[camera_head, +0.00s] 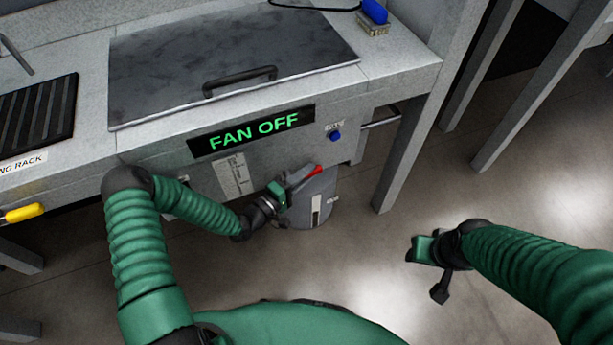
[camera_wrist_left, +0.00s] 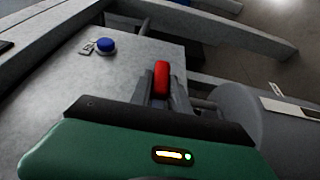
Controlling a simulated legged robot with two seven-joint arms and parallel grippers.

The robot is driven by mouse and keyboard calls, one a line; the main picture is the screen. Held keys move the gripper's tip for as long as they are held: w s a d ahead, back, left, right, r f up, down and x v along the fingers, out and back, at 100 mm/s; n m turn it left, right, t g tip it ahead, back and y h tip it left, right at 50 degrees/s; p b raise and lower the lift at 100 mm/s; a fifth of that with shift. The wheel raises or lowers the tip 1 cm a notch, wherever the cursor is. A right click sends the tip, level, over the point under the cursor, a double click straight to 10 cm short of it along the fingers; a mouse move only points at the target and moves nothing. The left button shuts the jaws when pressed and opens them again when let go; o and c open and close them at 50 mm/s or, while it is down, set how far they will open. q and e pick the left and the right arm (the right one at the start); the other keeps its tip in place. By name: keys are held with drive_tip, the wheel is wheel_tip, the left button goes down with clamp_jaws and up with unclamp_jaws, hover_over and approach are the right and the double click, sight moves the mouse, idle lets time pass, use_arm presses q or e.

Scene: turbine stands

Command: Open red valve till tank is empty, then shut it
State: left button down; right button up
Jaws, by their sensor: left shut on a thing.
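The red valve handle (camera_head: 312,172) is on the front of the bench, above a grey tank (camera_head: 325,190). In the left wrist view the red valve handle (camera_wrist_left: 161,80) points away from me between the fingers. My left gripper (camera_head: 298,180) is shut on it. The tank also shows at the right of the left wrist view (camera_wrist_left: 235,120). It has a pale gauge strip (camera_head: 317,211), whose level I cannot read. My right gripper (camera_head: 420,250) is over the floor, away from the bench; its finger opening is unclear.
A display (camera_head: 252,130) on the bench front reads FAN OFF. A blue button (camera_head: 335,136) sits right of it. A lid with a dark handle (camera_head: 240,82) covers the bench top. A bench leg (camera_head: 408,150) stands to the right. The floor on the right is clear.

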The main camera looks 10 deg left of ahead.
use_arm(q)
drive_tip(key=shift+w+a, duration=0.1)
drive_tip(key=shift+a, duration=0.05)
drive_tip(key=c, duration=1.2)
unclamp_jaws()
drive_tip(key=shift+f, duration=0.1)
drive_tip(key=shift+c, duration=0.2)
drive_tip(key=shift+s, duration=0.2)
drive_tip(key=p+v, duration=0.3)
drive_tip(key=v, duration=1.3)
drive_tip(key=shift+s+a+p, duration=0.15)
drive_tip(key=shift+s+p, duration=0.15)
